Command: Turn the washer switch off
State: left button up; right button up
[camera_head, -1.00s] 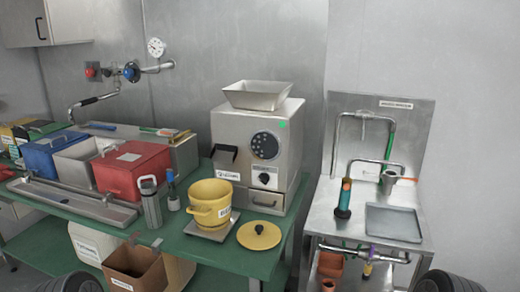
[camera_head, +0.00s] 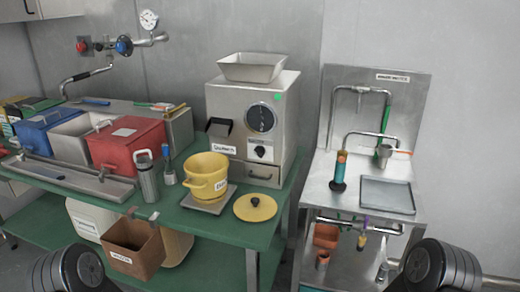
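A metal washer stand (camera_head: 341,209) with a tall back panel (camera_head: 400,105) is at the right. Its label is too small to read. Bent pipes and a green tube (camera_head: 385,119) rise along the panel. A horizontal pipe with a purple-marked fitting (camera_head: 362,223) runs under the front edge. I cannot tell for sure which part is the washer switch or how it is set. Dark rounded parts of my arms show at the bottom left and bottom right corners. Neither gripper's fingers are in view, and nothing of mine touches the stand.
A grinder (camera_head: 230,110) with a black knob stands on a green table (camera_head: 225,224) left of the washer. A yellow pot (camera_head: 206,175) and yellow lid (camera_head: 255,207) are before it. On the washer top are a tray (camera_head: 387,195) and a green-orange tool (camera_head: 339,170).

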aim_at(259, 151)
jog(key=i+l, duration=0.15)
jog(key=l, duration=0.2)
jog(key=i+l, duration=0.35)
jog(key=l, duration=0.3)
jog(key=u, duration=0.05)
